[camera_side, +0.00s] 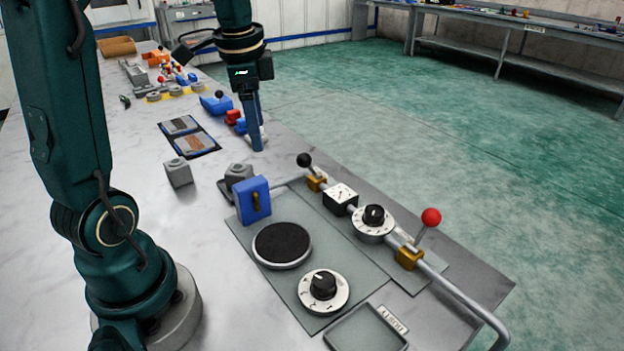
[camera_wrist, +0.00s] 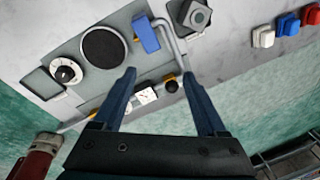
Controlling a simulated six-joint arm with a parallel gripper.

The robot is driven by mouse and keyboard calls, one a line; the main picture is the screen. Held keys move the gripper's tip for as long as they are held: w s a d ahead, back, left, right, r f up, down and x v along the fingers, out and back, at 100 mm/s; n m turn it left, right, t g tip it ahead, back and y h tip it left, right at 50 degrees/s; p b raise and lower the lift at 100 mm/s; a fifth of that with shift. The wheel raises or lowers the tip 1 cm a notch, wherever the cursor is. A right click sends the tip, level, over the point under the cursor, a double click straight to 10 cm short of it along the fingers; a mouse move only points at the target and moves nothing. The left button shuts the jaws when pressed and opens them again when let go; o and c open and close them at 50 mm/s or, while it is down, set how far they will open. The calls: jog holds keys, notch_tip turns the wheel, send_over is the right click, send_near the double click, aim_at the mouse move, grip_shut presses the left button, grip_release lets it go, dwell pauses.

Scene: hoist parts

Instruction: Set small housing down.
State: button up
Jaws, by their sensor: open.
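A small grey housing with a round top (camera_side: 238,172) stands upright on a dark grey base behind the blue block, at the panel's far end. In the wrist view the housing (camera_wrist: 197,16) sits near the top, beyond my fingertips and apart from them. A second grey block with a round top (camera_side: 178,173) stands on the bare table to its left; I cannot tell which one the task means. My gripper (camera_side: 257,146) is above the table near the right edge, beyond the housing.
A panel (camera_side: 318,237) carries a dark round pad (camera_side: 282,244), dials, the blue block (camera_side: 253,201) and a rail with a red-knobbed lever (camera_side: 431,217). Red, blue and white parts (camera_wrist: 287,25) stand near my gripper. Bare table lies left of the panel.

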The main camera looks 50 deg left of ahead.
jog(key=s+d+f+n+t, duration=0.1)
jog(key=s+d+n+t, duration=0.1)
jog(key=d, duration=0.5)
jog(key=s+d+n+t+h, duration=0.1)
jog(key=s+d+n+t, duration=0.1)
jog(key=s+d+n, duration=0.2)
jog(key=s+d, duration=0.3)
jog(key=shift+s+f, duration=0.25)
jog(key=shift+f, duration=0.1)
